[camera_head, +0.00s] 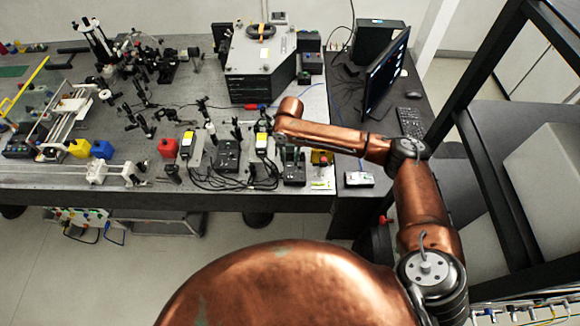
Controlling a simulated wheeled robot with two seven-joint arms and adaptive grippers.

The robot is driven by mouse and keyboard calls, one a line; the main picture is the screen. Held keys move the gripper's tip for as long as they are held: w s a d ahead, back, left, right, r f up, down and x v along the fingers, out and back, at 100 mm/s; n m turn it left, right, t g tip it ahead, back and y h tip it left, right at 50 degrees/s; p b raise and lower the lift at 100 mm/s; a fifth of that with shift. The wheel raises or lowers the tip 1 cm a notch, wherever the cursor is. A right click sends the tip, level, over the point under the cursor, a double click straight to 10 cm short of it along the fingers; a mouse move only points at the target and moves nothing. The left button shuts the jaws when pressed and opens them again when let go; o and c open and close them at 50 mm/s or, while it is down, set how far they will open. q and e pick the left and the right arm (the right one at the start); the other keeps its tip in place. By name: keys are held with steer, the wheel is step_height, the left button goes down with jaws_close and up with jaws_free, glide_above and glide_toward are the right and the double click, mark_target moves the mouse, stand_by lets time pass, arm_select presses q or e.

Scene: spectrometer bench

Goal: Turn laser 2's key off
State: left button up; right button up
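My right arm reaches in from the right over the bench's front edge. Its gripper (290,153) points down at a black control box (294,175), over or against its rear part; contact cannot be made out. The fingers are small and dark against the box, so their opening is unclear. A second black control box (228,157) stands to the left. Yellow-labelled laser modules stand beside the boxes, one at left (187,144) and one at right (262,145). No number label is legible, and no key can be made out. My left gripper is out of view.
Black cables (212,181) lie between the boxes. A red block (167,147) stands left of the modules. The large grey spectrometer housing (259,65) is behind. A monitor (384,72) and keyboard (411,122) are at the right. Dark shelving rises at far right.

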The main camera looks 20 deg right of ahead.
steer(key=shift+r, duration=1.4)
steer(key=shift+f, duration=0.15)
